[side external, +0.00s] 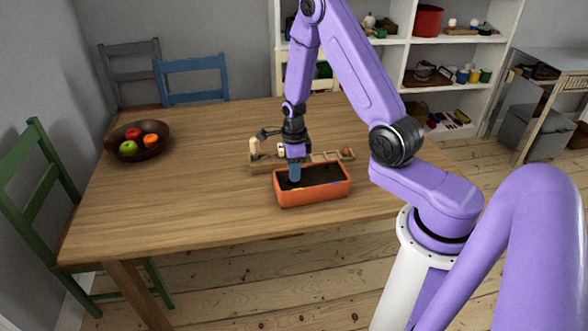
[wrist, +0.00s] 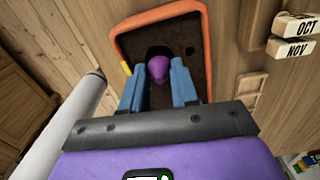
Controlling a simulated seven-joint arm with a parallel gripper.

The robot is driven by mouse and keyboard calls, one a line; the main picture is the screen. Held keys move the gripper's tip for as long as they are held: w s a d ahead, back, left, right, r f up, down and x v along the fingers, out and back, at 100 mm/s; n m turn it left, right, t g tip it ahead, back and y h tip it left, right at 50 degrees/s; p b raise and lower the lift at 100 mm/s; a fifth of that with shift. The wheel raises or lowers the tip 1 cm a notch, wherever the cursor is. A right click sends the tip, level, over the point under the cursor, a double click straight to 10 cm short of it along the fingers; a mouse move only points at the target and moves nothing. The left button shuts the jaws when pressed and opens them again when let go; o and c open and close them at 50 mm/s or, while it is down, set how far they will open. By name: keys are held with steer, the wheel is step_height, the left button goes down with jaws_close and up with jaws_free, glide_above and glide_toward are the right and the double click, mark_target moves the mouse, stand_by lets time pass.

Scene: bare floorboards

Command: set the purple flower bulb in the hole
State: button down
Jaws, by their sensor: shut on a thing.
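The purple flower bulb (wrist: 158,68) shows in the wrist view between the blue fingertips of my gripper (wrist: 157,77), which is shut on it. Behind the bulb is a dark hole (wrist: 157,49) in the soil; whether the bulb's lower end is inside it cannot be told. A smaller dark hole (wrist: 190,51) lies to its right. The soil fills an orange planter (side external: 315,194) on the table. In the side view my gripper (side external: 295,180) points down over the planter's left part, its fingertips low at the soil, and the bulb is hidden there.
A wooden tray (side external: 262,166) with small items stands behind the planter. A fruit bowl (side external: 137,148) stands far left. The table (side external: 190,205) between is clear.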

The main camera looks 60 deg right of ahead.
steer(key=shift+f, duration=0.95)
stand_by(0.4)
steer(key=c, duration=0.8)
jaws_free()
steer(key=shift+r, duration=3.5)
